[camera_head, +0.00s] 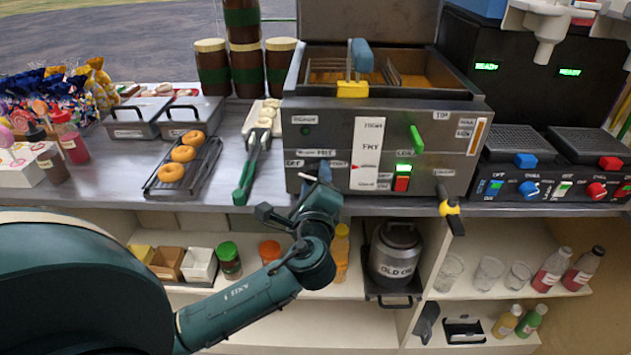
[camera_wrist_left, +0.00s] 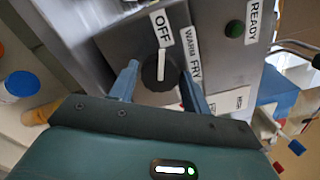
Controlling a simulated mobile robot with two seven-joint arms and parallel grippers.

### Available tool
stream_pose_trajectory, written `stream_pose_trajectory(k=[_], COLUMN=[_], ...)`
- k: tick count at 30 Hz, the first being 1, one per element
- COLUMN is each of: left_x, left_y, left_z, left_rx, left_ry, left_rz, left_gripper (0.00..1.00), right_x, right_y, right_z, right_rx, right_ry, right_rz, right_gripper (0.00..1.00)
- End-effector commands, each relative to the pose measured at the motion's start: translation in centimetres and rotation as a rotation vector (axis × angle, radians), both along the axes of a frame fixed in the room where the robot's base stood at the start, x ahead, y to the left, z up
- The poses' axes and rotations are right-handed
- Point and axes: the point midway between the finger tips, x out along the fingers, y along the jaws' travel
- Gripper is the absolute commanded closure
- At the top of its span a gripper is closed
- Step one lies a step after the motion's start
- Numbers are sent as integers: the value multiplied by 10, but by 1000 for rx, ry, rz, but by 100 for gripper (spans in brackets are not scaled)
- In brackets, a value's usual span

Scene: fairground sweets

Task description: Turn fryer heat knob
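The fryer (camera_head: 335,120) stands on the counter, a steel box with a labelled front panel. Its heat knob (camera_wrist_left: 152,72) is round and dark with a white pointer line, which points toward the OFF label (camera_wrist_left: 161,28); WARM and FRY labels are beside it. My left gripper (camera_head: 318,178) is at the lower left of the panel and hides the knob in the head view. In the left wrist view the left gripper (camera_wrist_left: 158,75) is open, with one blue finger on each side of the knob. A gap shows on the left; contact on the right is unclear. My right gripper is not in view.
A basket with a blue handle (camera_head: 361,55) is at the fryer top. Green-handled tongs (camera_head: 245,180) and a rack of doughnuts (camera_head: 182,165) lie to the left. A yellow-and-black lever (camera_head: 449,208) juts out at the fryer's lower right. An old-oil pot (camera_head: 396,255) stands below.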

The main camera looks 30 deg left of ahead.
Motion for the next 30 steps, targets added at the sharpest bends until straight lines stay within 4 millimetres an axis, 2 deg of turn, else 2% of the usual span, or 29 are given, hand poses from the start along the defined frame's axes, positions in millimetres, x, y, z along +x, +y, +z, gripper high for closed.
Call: stream_pose_trajectory(k=[1,5,12,16,20,30], left_x=[0,0,0,-8,-26,-89], left_y=[0,0,0,-6,-16,-55], left_z=[0,0,0,-1,-1,-1], left_rx=[1,2,3,2,-1,-2], left_ry=[1,0,1,2,2,3], left_rz=[0,-1,-1,-3,-2,-2], left_gripper=[48,38,37,37,37,37], right_x=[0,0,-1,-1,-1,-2], right_y=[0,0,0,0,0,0], right_z=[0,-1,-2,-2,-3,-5], right_rx=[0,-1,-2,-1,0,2], right_ry=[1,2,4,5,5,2], right_rz=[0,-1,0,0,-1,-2], right_gripper=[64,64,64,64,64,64])
